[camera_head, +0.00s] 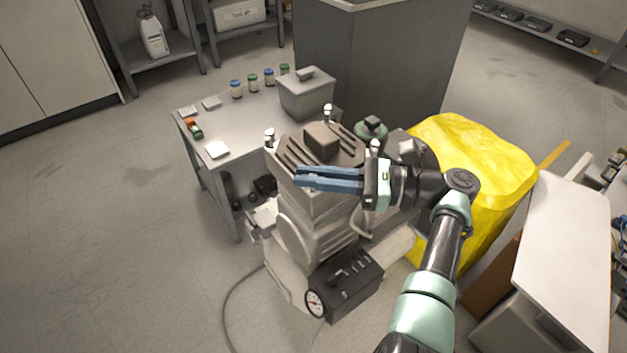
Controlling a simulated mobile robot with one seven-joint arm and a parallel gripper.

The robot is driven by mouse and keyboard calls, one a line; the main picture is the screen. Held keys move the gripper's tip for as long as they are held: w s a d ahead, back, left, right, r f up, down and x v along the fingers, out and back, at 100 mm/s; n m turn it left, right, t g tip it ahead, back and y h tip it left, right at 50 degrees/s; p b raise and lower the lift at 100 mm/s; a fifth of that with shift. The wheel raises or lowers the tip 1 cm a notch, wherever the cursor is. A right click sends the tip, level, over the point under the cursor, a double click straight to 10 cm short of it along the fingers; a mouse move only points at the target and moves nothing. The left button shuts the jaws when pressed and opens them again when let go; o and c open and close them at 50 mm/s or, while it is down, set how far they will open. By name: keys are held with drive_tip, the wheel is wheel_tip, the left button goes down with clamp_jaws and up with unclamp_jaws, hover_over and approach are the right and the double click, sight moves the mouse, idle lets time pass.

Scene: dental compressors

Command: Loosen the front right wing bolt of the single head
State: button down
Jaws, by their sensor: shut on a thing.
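The single head (322,148) is a grey finned block with a raised square top, on the compressor in the middle. Pale wing bolts show at its corners: one at the left (269,137), one at the back (327,112) and one at the right (374,147). My gripper (299,178) reaches in from the right, its blue fingers lying across the head's near edge. The fingers are close together, shut on the front right wing bolt, which they hide. I cannot see how far the bolt is turned.
A black box with a gauge (341,284) sits low in front of the compressor. A yellow covered bulk (480,165) stands close on the right. A grey table (240,135) with bottles and a lidded bin (305,97) is behind left. The floor at left is clear.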

drive_tip(key=shift+f, duration=0.1)
drive_tip(key=c, duration=0.9)
unclamp_jaws()
drive_tip(key=s+d+b, duration=0.1)
drive_tip(key=d+b, duration=1)
drive_tip(key=d, duration=0.1)
drive_tip(key=shift+s+d, duration=0.35)
drive_tip(key=shift+s, duration=0.05)
